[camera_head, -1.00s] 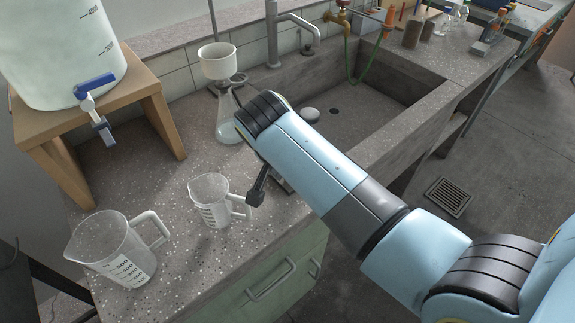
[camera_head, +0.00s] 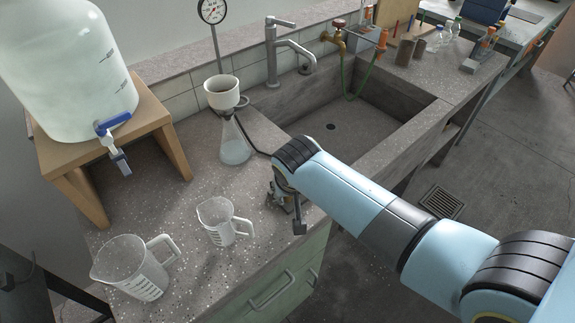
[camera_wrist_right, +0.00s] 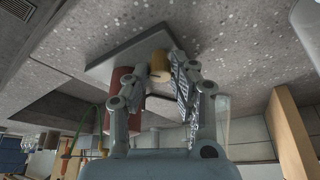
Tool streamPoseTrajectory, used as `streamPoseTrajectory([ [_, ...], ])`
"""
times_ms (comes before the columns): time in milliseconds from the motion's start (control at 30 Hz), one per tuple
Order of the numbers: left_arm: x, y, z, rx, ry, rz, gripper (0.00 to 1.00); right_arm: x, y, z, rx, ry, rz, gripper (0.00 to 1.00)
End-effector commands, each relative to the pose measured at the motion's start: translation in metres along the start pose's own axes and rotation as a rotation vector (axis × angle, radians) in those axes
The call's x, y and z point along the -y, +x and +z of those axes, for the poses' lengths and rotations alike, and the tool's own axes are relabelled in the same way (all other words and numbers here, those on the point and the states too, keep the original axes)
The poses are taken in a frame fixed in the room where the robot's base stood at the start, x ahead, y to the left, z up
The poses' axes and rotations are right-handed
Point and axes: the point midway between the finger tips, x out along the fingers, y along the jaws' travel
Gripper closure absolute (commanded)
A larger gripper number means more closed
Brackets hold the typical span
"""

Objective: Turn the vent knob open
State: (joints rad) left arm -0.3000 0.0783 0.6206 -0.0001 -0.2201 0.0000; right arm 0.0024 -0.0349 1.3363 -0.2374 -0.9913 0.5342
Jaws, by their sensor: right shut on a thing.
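The vent knob (camera_wrist_right: 160,66) is a small brass-yellow cylinder on a unit with a grey base plate (camera_wrist_right: 118,58) and a red body (camera_wrist_right: 117,95), in the right wrist view. My right gripper (camera_wrist_right: 161,73) has its fingers on either side of the knob and is shut on it. In the head view my right gripper (camera_head: 283,198) is small and dark at the bench's front edge, right of the small jug. There the arm and gripper hide most of the unit, and I cannot make out the knob. My left gripper is not in view.
A small measuring jug (camera_head: 222,222) and a larger one (camera_head: 130,268) stand left of the gripper. A flask (camera_head: 235,148) with a white funnel (camera_head: 222,93) stands behind, with a dark hose beside it. The sink (camera_head: 360,120) lies to the right; a carboy (camera_head: 65,70) sits on a wooden stand (camera_head: 70,165).

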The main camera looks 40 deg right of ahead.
Motion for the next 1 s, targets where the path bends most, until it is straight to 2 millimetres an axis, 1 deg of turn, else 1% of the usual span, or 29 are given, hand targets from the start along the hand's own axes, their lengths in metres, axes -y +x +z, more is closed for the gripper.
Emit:
streamPoseTrajectory([
  [33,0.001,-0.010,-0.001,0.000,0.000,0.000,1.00,-0.002,-0.004,-0.002,0.000,-0.041,-0.014,1.00],
  [100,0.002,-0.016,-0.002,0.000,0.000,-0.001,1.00,-0.002,-0.004,-0.002,0.000,-0.102,-0.041,1.00],
  [400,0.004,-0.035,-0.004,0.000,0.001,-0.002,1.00,-0.004,-0.002,-0.003,-0.002,-0.361,-0.150,1.00],
  [700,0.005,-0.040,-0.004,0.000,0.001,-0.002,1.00,-0.005,0.000,-0.003,-0.002,-0.589,-0.245,1.00],
  [1000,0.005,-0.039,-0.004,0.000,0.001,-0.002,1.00,-0.005,0.001,-0.003,-0.001,-0.732,-0.303,1.00],
])
